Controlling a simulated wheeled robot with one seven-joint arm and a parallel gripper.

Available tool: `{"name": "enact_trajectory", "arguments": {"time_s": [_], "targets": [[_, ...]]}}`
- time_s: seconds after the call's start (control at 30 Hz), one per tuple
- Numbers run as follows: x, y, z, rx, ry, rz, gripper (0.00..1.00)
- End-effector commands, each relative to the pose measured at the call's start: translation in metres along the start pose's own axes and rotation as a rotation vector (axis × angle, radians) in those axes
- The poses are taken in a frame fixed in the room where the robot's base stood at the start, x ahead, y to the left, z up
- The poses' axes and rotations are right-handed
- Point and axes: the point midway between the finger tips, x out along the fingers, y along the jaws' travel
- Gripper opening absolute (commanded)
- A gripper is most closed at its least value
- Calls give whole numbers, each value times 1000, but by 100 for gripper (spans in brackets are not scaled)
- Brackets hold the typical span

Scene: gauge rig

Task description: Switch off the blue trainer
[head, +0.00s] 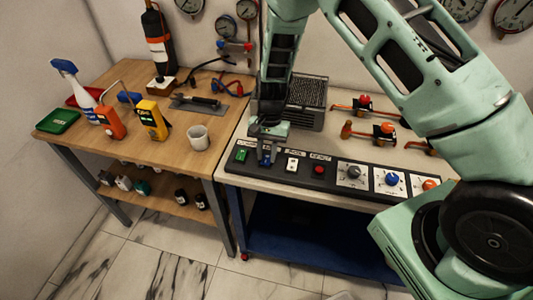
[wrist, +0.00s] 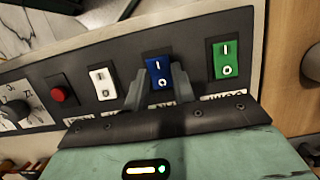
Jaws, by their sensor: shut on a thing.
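A row of controls sits on the dark panel (head: 328,176) at the front of the bench with the blue lower frame. The blue rocker switch (wrist: 158,73) is marked I and O. My gripper (wrist: 158,88) has one finger at each side of this switch and is shut on it. In the head view my gripper (head: 266,160) reaches down to the panel and hides most of the blue switch. The green rocker switch (wrist: 224,58) stands to the right of it in the wrist view, and the white switch (wrist: 102,83) to the left. Which end is pressed in is unclear.
A red button (wrist: 58,95) and several knobs, one with a blue cap (head: 392,179), share the panel. A dark ribbed box (head: 305,104) stands behind it. The wooden table (head: 100,146) at left holds a grey cup (head: 198,138) near the bench.

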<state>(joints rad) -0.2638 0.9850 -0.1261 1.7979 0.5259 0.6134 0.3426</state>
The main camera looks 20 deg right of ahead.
Motion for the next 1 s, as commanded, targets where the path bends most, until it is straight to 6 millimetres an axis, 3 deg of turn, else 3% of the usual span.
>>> {"name": "enact_trajectory", "arguments": {"time_s": [0.2, 0.23, 0.3, 0.67, 0.87, 1.0], "targets": [[0, -1, 1, -2, -1, 0, 3], [0, -1, 1, -2, 0, 0, 31], [0, 0, 1, -2, 0, 0, 47], [-4, -1, 0, -1, 2, -2, 47], [-34, -1, -1, -1, 5, -4, 47], [-67, -2, -1, -2, 6, -6, 47]]}}
